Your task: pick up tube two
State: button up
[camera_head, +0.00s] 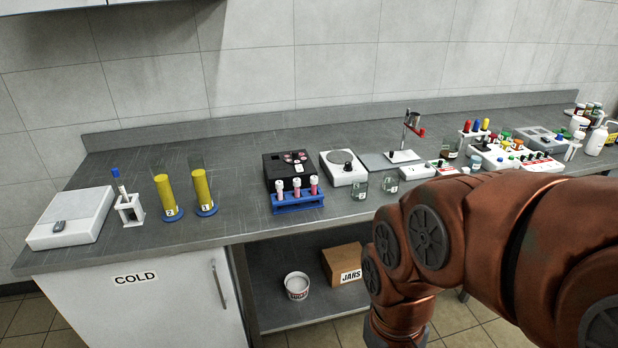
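To the left, a tall yellow-filled cylinder (164,192) bears a label "2", and another yellow-filled cylinder (202,187) bears a label "1". Both stand upright on blue bases. My copper-coloured arm fills the lower right. My gripper is outside the picture, so its state does not show.
A black device (289,165) stands behind the rack, and a white stirrer (343,167) is right of it. Small glass jars (360,188) stand nearby. A white holder (130,211) and a white balance (73,219) are at left. Bare counter (240,205) lies between cylinders and rack.

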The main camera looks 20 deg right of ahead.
aim_at(296, 180)
jog(key=k, duration=0.5)
jog(key=u, duration=0.7)
jog(key=i, duration=0.35)
jog(key=u, duration=0.6)
jog(key=i, duration=1.55)
jog(key=z, duration=0.95)
jog(key=i, duration=0.45)
jog(key=z, duration=0.5)
